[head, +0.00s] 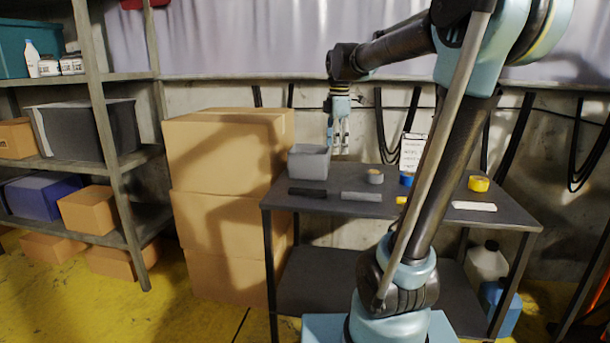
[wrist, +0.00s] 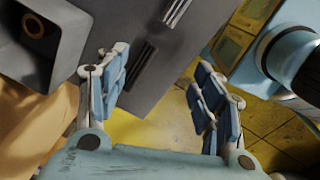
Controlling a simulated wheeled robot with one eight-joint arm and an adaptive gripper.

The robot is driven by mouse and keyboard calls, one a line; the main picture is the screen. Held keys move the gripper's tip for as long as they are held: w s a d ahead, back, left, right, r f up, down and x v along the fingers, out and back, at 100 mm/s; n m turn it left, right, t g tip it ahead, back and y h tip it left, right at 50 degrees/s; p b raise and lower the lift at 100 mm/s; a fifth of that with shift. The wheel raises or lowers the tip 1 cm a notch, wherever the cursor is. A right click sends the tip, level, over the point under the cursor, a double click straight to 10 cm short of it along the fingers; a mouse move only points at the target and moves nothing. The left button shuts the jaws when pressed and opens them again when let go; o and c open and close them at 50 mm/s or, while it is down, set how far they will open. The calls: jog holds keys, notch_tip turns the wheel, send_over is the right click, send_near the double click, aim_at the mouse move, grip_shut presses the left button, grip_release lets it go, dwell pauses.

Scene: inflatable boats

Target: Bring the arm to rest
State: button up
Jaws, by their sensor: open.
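My arm reaches over the dark table (head: 330,206) and bends down at its far end. My gripper (head: 340,148) points down above the back left part of the table, just right of and behind the grey bin (head: 309,163). In the wrist view the two blue-padded fingers of my gripper (wrist: 160,100) are spread apart with nothing between them. The grey bin (wrist: 75,35) shows there at the upper left, with a round brownish thing (wrist: 33,26) inside it.
The table holds a black bar (head: 307,192), a grey bar (head: 361,197), a grey tape roll (head: 375,176), a yellow roll (head: 478,184) and a white strip (head: 474,206). Stacked cardboard boxes (head: 225,155) stand left of the table. Shelves (head: 110,78) stand further left.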

jog(key=s+d+f+m, duration=0.4)
jog(key=s+f+m, duration=0.5)
jog(key=s+f, duration=0.3)
jog(key=s+d+f+m+t, duration=0.1)
jog(key=s+d+f+m, duration=0.3)
jog(key=s+f+m, duration=0.6)
notch_tip(320, 180, down, 2)
jog(key=shift+s+d+f+m+t, duration=0.1)
jog(key=shift+s+d+m+t, duration=0.25)
jog(key=shift+s, duration=0.9)
